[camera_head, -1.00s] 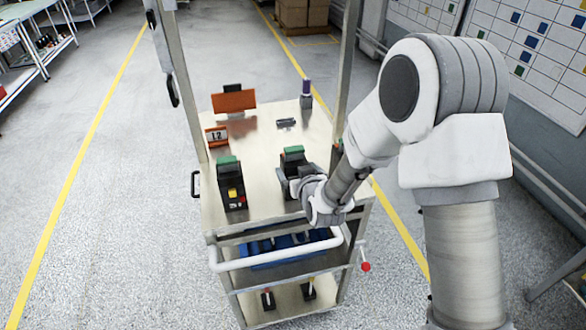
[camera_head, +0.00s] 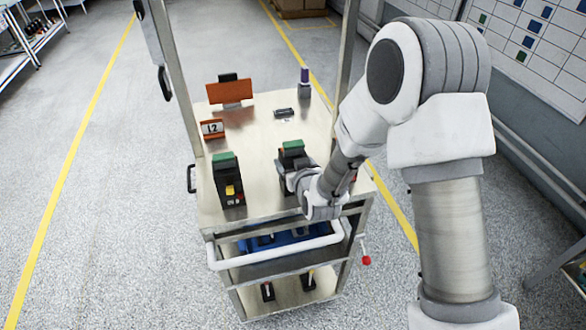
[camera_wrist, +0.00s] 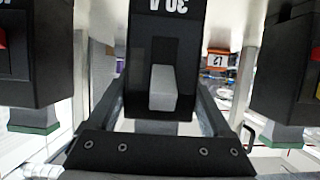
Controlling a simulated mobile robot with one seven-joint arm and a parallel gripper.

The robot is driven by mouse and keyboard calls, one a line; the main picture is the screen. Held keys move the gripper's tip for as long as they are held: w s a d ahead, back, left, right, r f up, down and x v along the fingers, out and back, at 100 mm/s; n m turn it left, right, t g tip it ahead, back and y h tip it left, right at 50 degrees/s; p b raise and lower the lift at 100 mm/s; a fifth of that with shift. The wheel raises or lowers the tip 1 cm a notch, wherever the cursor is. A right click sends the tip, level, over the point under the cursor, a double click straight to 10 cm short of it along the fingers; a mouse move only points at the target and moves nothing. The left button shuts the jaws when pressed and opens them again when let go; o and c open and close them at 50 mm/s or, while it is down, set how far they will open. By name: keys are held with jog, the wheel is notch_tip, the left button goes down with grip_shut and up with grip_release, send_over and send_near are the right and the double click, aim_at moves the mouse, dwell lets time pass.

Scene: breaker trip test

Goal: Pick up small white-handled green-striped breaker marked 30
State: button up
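The breaker marked 30 A (camera_wrist: 140,60) is black with a white handle (camera_wrist: 163,88) and appears upside down in the middle of the wrist view. In the head view it stands on the cart top with its green top stripe showing (camera_head: 292,145). My gripper (camera_wrist: 160,105) is around its body, one finger on each side. The fingers look spread, but their tips are hidden behind the breaker, so contact cannot be seen. In the head view my gripper (camera_head: 292,180) is at the breaker's front.
A black breaker with a yellow handle (camera_head: 229,180) stands to the left. A red-handled breaker (camera_wrist: 30,60) shows at the wrist view's left. An orange sign (camera_head: 230,92), a plate marked 12 (camera_head: 212,128) and the cart's uprights (camera_head: 175,75) are nearby.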

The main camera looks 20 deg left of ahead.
grip_shut()
jog(key=shift+r, duration=0.1)
jog(key=shift+w+r, duration=0.1)
